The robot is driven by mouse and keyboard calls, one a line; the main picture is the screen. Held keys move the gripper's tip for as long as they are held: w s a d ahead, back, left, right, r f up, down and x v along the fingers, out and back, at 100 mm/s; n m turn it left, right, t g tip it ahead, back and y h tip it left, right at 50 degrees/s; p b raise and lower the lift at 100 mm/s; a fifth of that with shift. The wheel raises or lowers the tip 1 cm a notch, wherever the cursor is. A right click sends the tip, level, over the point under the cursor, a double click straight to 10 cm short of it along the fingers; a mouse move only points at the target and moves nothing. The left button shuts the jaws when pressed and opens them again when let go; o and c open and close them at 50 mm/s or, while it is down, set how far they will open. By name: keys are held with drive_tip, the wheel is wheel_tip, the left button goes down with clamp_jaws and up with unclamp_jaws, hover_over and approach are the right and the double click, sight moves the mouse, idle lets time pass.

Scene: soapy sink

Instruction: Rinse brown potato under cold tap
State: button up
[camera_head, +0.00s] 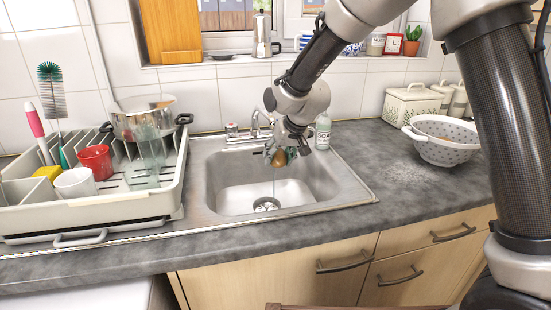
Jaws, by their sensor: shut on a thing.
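My gripper (282,155) is shut on a brown potato (279,158) and holds it above the sink basin (228,188). The arm's wrist hides part of the gripper and potato. The tap (257,128) stands at the back of the sink, just behind my gripper. A thin vertical streak, like running water, shows below the potato towards the drain (266,204). I cannot tell whether it touches the potato.
A dish rack (100,208) with a metal pot (143,116), a red mug (96,161) and a white cup (75,183) stands left of the sink. A soap bottle (323,132) stands behind right. A white colander (447,138) sits on the right counter, with free room around it.

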drive_tip(key=shift+s+a, duration=0.2)
drive_tip(key=shift+a, duration=0.1)
drive_tip(key=s+d, duration=0.5)
drive_tip(key=s, duration=0.1)
drive_tip(key=shift+d, duration=0.15)
idle(0.4)
idle(1.2)
drive_tip(key=s+d+r, duration=0.3)
drive_tip(key=r, duration=0.1)
drive_tip(key=shift+s+d, duration=0.15)
drive_tip(key=shift+s, duration=0.25)
idle(0.5)
